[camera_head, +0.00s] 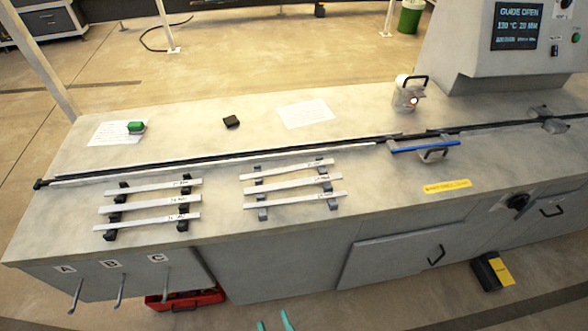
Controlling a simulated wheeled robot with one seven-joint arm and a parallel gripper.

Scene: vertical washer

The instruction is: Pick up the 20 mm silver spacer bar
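Several flat silver bars lie in two groups on the worktop in the head view. Three are on the left rack (110,235), including an upper bar (145,187), a middle bar (140,205) and a lower bar (145,222). Three are on the right rack (263,213), including an upper bar (285,169), a middle bar (280,186) and a lower bar (285,201). Their small labels are too blurred to tell which is 20 mm. My gripper (275,323) shows only as two teal fingertips at the bottom edge, apart, with nothing between them, in front of the bench.
A long rail (220,160) crosses the worktop behind the racks. A blue-edged handled piece (425,147) is at right. A control screen (516,26) reads "GUIDE OPEN", 130 °C, 20 MM.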

